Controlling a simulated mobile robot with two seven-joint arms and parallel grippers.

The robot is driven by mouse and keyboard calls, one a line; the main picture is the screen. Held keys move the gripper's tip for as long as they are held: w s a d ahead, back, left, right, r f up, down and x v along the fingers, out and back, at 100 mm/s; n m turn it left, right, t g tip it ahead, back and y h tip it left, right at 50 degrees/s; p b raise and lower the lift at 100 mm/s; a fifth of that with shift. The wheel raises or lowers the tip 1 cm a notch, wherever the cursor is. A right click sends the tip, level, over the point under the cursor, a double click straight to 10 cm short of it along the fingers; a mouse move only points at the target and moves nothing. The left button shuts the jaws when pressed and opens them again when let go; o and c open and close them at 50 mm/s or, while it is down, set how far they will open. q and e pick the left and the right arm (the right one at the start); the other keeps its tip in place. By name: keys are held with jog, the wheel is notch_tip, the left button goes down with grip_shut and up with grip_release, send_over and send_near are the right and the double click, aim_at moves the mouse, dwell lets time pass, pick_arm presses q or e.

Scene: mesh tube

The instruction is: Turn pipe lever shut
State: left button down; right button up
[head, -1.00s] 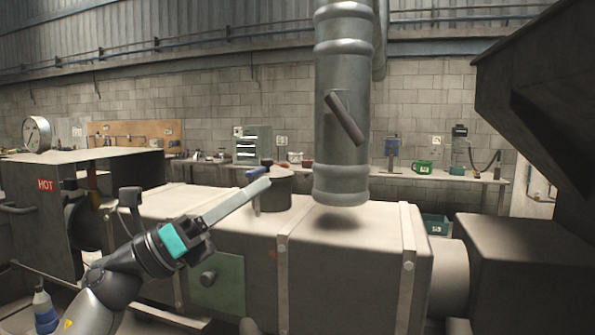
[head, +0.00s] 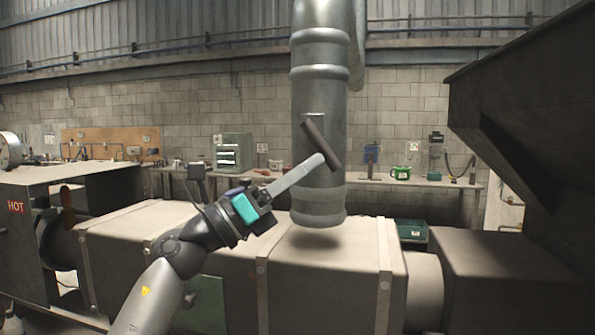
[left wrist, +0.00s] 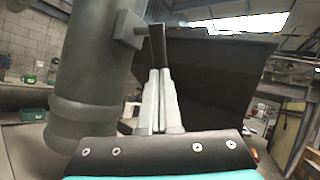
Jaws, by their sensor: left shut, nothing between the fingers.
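The pipe (head: 318,85) is a grey metal tube hanging vertically, with raised bands. Its lever (head: 316,139) is a dark flat bar on the pipe's front, tilted from upper left to lower right. My left gripper (head: 321,158) is shut, its long pale fingers reaching up to the lever's lower part. In the left wrist view, the pipe (left wrist: 84,80) stands left and the lever (left wrist: 158,45) rises just beyond the shut fingertips (left wrist: 159,72). The fingertips look very close to the lever; I cannot tell whether they touch. My right gripper is out of view.
A large boxy duct (head: 330,265) runs below the pipe. A dark hopper-like body (head: 530,110) stands at the right. A workbench (head: 440,182) with tools lines the back wall. There is open air in front of the pipe.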

aim_at(328, 162)
pick_arm(q)
jog(key=shift+d+n+t+b, duration=0.25)
jog(key=shift+n+t+b, duration=0.05)
jog(key=shift+n+t, duration=0.3)
jog(key=d+n+t, duration=0.1)
jog(key=n+t, duration=0.1)
jog(key=n+t+b, duration=0.1)
jog(key=n+t, duration=0.1)
jog(key=d+r+n+t, duration=0.1)
jog(key=shift+s+d+n+t+y, duration=0.3)
jog(key=shift+d+n+t+y, duration=0.05)
jog(key=shift+n+t+y, duration=0.05)
jog(key=shift+s+d+r+p, duration=0.15)
jog(key=shift+d+r+p, duration=0.45)
jog(key=shift+d+r, duration=0.2)
jog(key=shift+r, duration=0.1)
